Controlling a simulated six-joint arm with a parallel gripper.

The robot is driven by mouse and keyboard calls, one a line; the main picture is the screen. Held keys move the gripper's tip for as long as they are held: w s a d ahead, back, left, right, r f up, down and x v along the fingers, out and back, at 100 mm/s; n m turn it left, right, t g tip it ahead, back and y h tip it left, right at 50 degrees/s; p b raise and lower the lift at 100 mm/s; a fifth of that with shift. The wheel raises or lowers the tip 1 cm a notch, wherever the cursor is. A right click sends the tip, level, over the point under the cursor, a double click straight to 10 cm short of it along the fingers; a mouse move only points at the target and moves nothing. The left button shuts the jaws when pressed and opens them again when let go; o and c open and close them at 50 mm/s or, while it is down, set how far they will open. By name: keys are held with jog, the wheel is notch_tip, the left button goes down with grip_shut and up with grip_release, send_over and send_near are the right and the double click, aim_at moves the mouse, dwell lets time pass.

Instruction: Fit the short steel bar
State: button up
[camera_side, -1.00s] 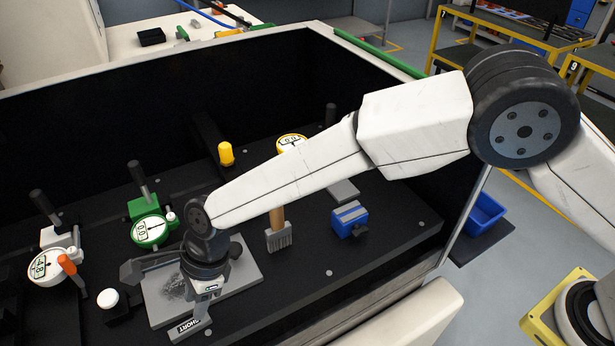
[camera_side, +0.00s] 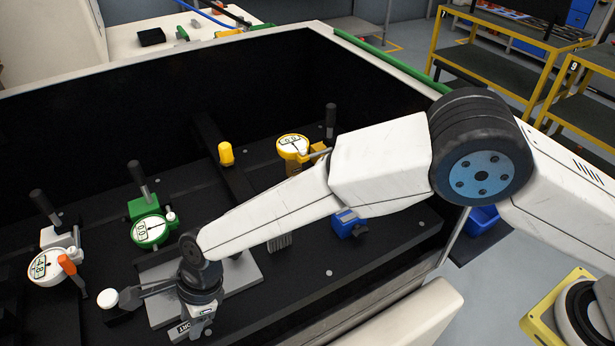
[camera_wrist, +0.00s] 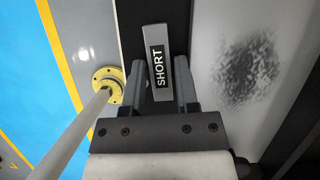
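The short steel bar (camera_side: 181,331), grey with a black SHORT label, lies at the front edge of the grey plate (camera_side: 240,282) in the side view, partly hidden by my gripper. In the wrist view the bar (camera_wrist: 166,38) lies between my fingers, with its labelled face towards the camera. My gripper (camera_side: 200,326) points down over the bar; it also shows in the wrist view (camera_wrist: 163,70). The fingers are apart, one on each side of the bar. I cannot tell whether they touch it.
A green dial gauge (camera_side: 152,230) and a white one (camera_side: 46,267) stand left, a yellow one (camera_side: 292,146) behind. A blue block (camera_side: 346,225) and a brush (camera_side: 279,243) are to the right.

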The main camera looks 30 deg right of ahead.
dwell(0.3)
grip_shut()
jog(key=shift+r, duration=0.15)
jog(key=shift+r, duration=0.75)
jog(key=s+d+r, duration=0.9)
jog(key=d+r, duration=0.1)
jog(key=r, duration=0.1)
jog(key=shift+s+r, duration=0.15)
jog(key=shift+s, duration=0.15)
jog(key=shift+d, duration=0.1)
